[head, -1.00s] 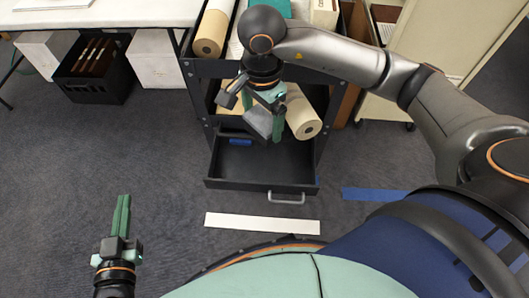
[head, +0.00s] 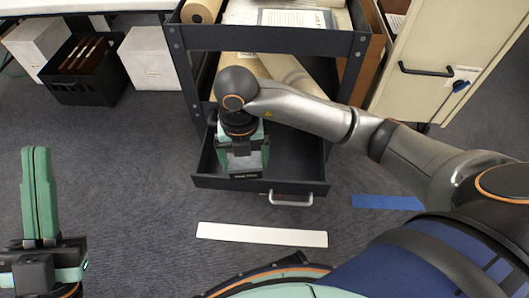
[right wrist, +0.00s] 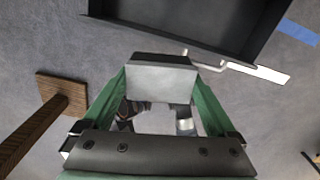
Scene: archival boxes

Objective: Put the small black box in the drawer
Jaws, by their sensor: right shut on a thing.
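The small box (head: 243,162), grey on its lit face with a dark edge, is between the green fingers of my right gripper (head: 244,152). The right wrist view shows the box (right wrist: 160,80) pinched between both fingers (right wrist: 160,88). The black drawer (head: 300,172) is pulled out from the dark cart. In the head view, the box and gripper overlap the drawer's left part and front wall; the height above it is unclear. The drawer also shows in the right wrist view (right wrist: 190,25). My left gripper (head: 38,165) is shut and empty at the lower left, fingers together.
The dark cart (head: 265,40) carries paper rolls and documents above the drawer. A silver handle (head: 291,200) is on the drawer front. A white strip (head: 262,235) and blue tape (head: 387,202) lie on the floor. A cream cabinet (head: 430,65) stands right; a black crate (head: 85,75) stands left.

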